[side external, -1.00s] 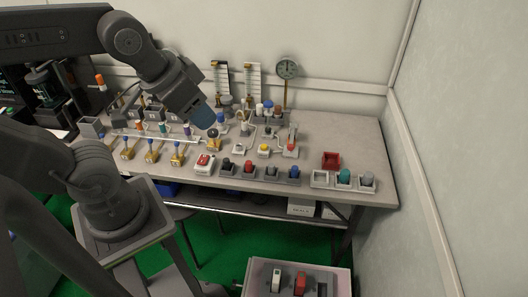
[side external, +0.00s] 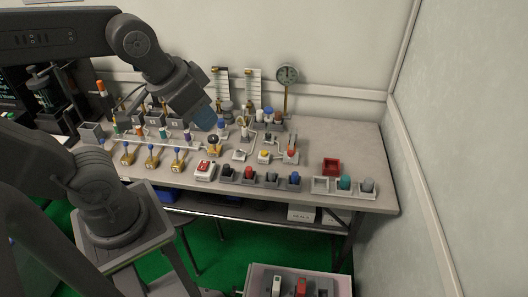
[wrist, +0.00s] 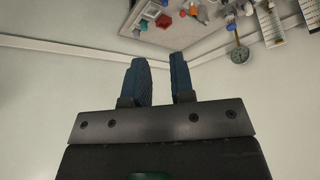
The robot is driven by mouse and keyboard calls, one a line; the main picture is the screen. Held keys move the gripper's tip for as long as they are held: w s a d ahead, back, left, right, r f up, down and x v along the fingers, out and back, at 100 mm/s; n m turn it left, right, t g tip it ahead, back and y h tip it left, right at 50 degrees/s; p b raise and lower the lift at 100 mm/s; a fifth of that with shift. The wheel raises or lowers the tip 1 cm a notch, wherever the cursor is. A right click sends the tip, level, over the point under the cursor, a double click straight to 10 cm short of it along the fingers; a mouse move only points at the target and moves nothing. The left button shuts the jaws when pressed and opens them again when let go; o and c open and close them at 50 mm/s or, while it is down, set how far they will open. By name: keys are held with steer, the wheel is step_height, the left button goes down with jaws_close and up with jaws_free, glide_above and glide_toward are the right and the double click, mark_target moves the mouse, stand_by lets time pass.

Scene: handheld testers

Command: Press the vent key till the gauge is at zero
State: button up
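The vent key cannot be told for certain. Low units with a yellow button (side external: 264,156) and a red-topped part (side external: 291,154) stand in front of the gauge, and a white box with a red button (side external: 204,170) is at the front edge. My gripper (side external: 206,119) hangs above the bench, left of the gauge. In the wrist view its blue fingers (wrist: 160,64) are apart with nothing between them.
Several black holders with coloured knobs (side external: 249,176) line the front edge. Brass valves with blue handles (side external: 151,156) stand at left. A red open box (side external: 331,167) and grey trays (side external: 321,186) are at right. A grey crate (side external: 339,281) is below. The bench's back right is clear.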

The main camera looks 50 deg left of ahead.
steer(key=shift+n+g, duration=0.3)
steer(key=shift+g, duration=0.5)
steer(key=w, duration=0.2)
steer(key=w+a, duration=0.1)
steer(key=w, duration=0.2)
steer(key=w+a, duration=0.1)
steer(key=w, duration=0.1)
steer(key=shift+w+a+f, duration=0.2)
steer(key=shift+w, duration=0.2)
jaws_close()
steer(key=n+g, duration=0.1)
steer(key=g, duration=0.4)
glide_above(265, 151)
step_height(265, 151, down, 22)
steer(key=f, duration=0.1)
steer(key=shift+w+a+f, duration=0.1)
steer(key=shift+w+f, duration=0.1)
steer(key=shift+w, duration=0.35)
steer(key=shift+s+f, duration=0.2)
steer(key=shift+f, duration=1.55)
steer(key=shift+s+f, duration=0.2)
steer(key=shift+f, duration=1.5)
